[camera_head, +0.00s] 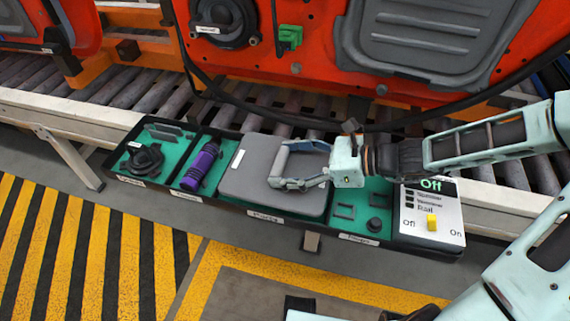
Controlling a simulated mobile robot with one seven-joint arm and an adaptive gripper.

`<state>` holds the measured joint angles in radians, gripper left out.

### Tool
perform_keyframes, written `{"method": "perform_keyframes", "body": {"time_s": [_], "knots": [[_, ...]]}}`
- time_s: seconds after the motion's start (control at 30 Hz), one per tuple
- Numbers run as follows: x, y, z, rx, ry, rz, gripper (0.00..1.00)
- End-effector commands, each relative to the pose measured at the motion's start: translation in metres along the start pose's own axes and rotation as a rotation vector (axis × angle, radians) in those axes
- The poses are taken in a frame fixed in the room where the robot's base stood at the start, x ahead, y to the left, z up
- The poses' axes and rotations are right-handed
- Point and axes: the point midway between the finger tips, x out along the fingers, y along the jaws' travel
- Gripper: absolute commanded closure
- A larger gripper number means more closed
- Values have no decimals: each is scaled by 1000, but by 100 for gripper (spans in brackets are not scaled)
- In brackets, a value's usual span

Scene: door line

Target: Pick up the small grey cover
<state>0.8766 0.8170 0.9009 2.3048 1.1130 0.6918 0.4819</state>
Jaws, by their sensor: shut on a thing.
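My gripper (279,164) points left over the middle of the black parts tray (230,206). A larger dark-grey panel (245,184) lies flat in the tray below the gripper. I cannot tell whether the held piece touches this panel. The fingers and wrist hide part of the panel's right side.
The tray also holds a black round part (146,158), a purple bottle (200,166) and small dark parts on green lining. A switch box (431,215) with a yellow switch stands at its right end. Behind are the roller conveyor (120,88) and a red door (315,60) with a hanging black cable.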

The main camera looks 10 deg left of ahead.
Motion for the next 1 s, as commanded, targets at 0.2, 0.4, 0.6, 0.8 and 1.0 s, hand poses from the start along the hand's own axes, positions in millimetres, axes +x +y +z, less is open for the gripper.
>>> {"method": "perform_keyframes", "body": {"time_s": [0.2, 0.4, 0.6, 0.8, 1.0], "knots": [[-39, 27, 36, 1, 5, -4, 60], [-74, 61, 49, 4, 4, -4, 60], [-100, 87, 58, 5, -3, -3, 60], [-106, 90, 61, 3, -6, -6, 60], [-111, 96, 62, 2, -5, -4, 60]]}}
